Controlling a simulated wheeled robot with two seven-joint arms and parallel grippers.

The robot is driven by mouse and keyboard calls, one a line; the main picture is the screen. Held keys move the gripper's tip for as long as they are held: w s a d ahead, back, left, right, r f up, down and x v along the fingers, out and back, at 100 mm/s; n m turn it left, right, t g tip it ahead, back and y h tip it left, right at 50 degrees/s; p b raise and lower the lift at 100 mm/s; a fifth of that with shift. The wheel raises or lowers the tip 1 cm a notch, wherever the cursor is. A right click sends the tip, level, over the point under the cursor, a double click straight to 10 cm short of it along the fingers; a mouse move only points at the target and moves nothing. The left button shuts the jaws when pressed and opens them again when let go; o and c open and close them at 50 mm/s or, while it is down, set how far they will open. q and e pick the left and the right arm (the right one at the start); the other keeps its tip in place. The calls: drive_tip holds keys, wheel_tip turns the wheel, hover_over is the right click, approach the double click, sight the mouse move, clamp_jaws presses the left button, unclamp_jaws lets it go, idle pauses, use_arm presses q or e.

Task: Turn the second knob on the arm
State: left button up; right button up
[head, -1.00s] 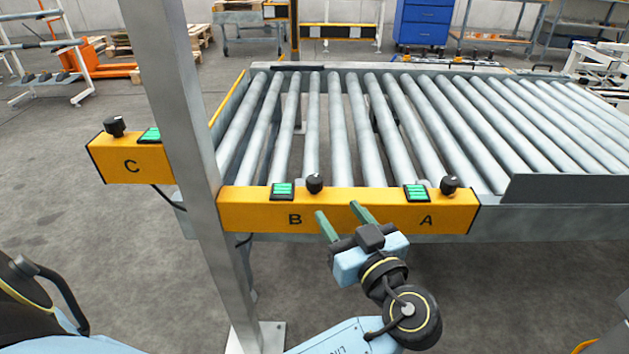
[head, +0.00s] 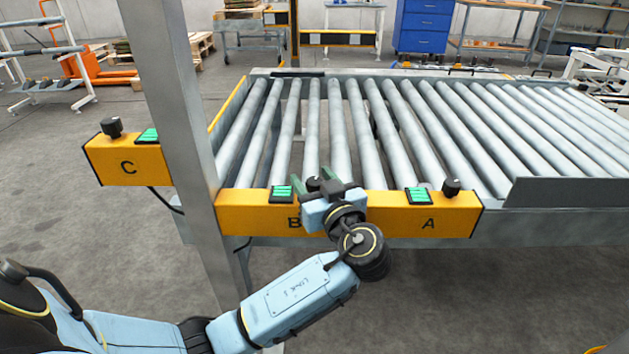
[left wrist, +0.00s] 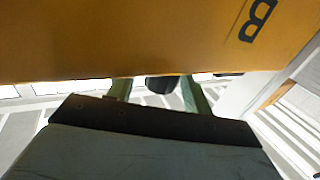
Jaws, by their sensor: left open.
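An orange bar carries a black knob (head: 313,184) beside a green button (head: 281,193) on section B (head: 250,212). My left gripper (head: 311,182) is open at this knob, with its green fingers on either side of it. In the left wrist view, the dark knob (left wrist: 162,84) shows between the two fingers (left wrist: 158,90), with gaps at both sides, partly hidden by the orange bar. Another black knob (head: 451,187) stands on section A (head: 428,224) to the right. A third knob (head: 112,127) is on box C (head: 128,168) at the left. My right gripper is out of view.
A grey upright post (head: 182,120) stands just left of section B, between it and box C. The roller conveyor (head: 400,130) lies behind the orange bar, its visible rollers empty. The floor in front is clear.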

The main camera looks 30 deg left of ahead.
use_arm(q)
drive_tip(key=c, duration=0.9)
drive_tip(key=shift+c, duration=0.2)
drive_tip(key=shift+m+t+h, duration=0.3)
drive_tip(key=shift+t, duration=0.1)
drive_tip(key=m+t+h, duration=0.3)
drive_tip(key=shift+t+h, duration=0.3)
drive_tip(key=shift+m+t+h, duration=0.4)
drive_tip(key=shift+m+h, duration=0.2)
drive_tip(key=shift+m+t+h, duration=0.4)
drive_tip(key=shift+m+h, duration=0.1)
drive_tip(key=shift+h, duration=0.2)
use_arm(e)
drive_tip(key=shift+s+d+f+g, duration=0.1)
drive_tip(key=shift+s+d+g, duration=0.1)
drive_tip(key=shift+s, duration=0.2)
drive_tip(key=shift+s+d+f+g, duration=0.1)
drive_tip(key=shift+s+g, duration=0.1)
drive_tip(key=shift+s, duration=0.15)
use_arm(q)
drive_tip(key=o, duration=0.9)
